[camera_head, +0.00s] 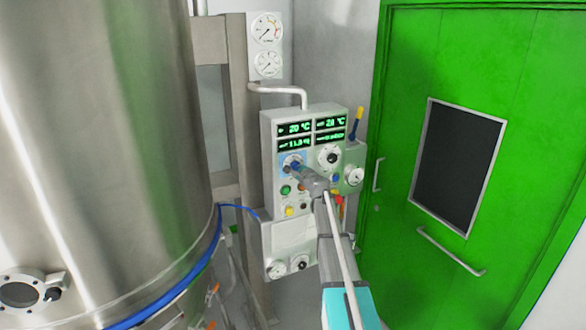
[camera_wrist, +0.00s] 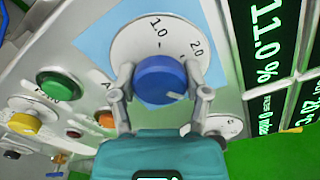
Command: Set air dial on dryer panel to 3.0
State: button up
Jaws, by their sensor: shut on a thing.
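The dryer panel (camera_head: 293,235) is a pale box with green displays, beside a steel vessel. The air dial is a blue round knob (camera_wrist: 160,80) on a white scale plate (camera_wrist: 142,38); in the head view the dial (camera_head: 291,160) shows at the panel's left, under the displays. The scale reads 1.0 and 2.0; other marks are hidden by my fingers. A small white mark on the knob points to the lower right in the wrist view. My gripper (camera_wrist: 161,78) has one finger on each side of the knob and is shut on it; it also reaches the panel in the head view (camera_head: 300,172).
A black-and-white dial (camera_head: 328,156) sits right of the blue one. The steel vessel (camera_head: 100,130) stands left, a green door (camera_head: 400,120) right.

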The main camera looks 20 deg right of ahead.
jog(key=shift+m, duration=0.5)
jog(key=o, duration=1.2)
jog(key=shift+w, duration=0.1)
jog(key=shift+c, duration=0.2)
jog(key=s, duration=1.2)
jog(key=shift+d, duration=0.2)
